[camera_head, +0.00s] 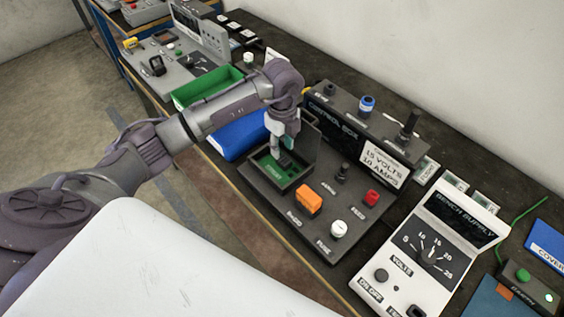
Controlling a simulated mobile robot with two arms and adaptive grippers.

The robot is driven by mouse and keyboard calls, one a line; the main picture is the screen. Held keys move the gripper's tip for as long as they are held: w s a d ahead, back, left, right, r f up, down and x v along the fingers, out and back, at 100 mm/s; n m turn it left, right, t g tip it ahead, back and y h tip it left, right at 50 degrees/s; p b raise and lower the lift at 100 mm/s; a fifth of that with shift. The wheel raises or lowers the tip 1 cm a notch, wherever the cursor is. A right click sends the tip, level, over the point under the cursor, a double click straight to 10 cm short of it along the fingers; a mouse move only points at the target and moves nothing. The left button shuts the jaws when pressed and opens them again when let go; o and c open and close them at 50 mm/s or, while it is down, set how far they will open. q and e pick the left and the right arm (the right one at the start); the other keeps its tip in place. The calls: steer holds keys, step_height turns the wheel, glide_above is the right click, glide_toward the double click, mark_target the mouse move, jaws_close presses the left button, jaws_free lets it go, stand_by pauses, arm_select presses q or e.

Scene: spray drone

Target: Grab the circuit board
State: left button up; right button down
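A green circuit board (271,168) lies inside a small dark open-topped box (284,187) at the left end of the control box panel. My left arm comes in from the left, and my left gripper (279,151) points down into this box, right over the board. The gripper covers part of the board. The fingertips are small and partly hidden, so I cannot tell if they touch the board or grip it. My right gripper is not in view.
The control box panel (262,202) carries an orange switch (308,200), a white knob (338,229) and a red button (371,198). A white bench supply (446,243) stands to the right. A blue case (236,139) and a green tray (203,88) lie to the left.

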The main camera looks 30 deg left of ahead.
mark_target(284, 160)
arm_select(q)
steer(key=shift+d+f+p, duration=0.1)
steer(key=shift+f+p, duration=0.35)
steer(key=shift+f, duration=0.15)
step_height(284, 160, down, 4)
steer(key=shift+d+r+p, duration=0.15)
steer(key=shift+r+p, duration=0.05)
steer(key=shift+p, duration=0.55)
steer(key=shift+f, duration=0.4)
steer(key=shift+c, duration=0.3)
jaws_close()
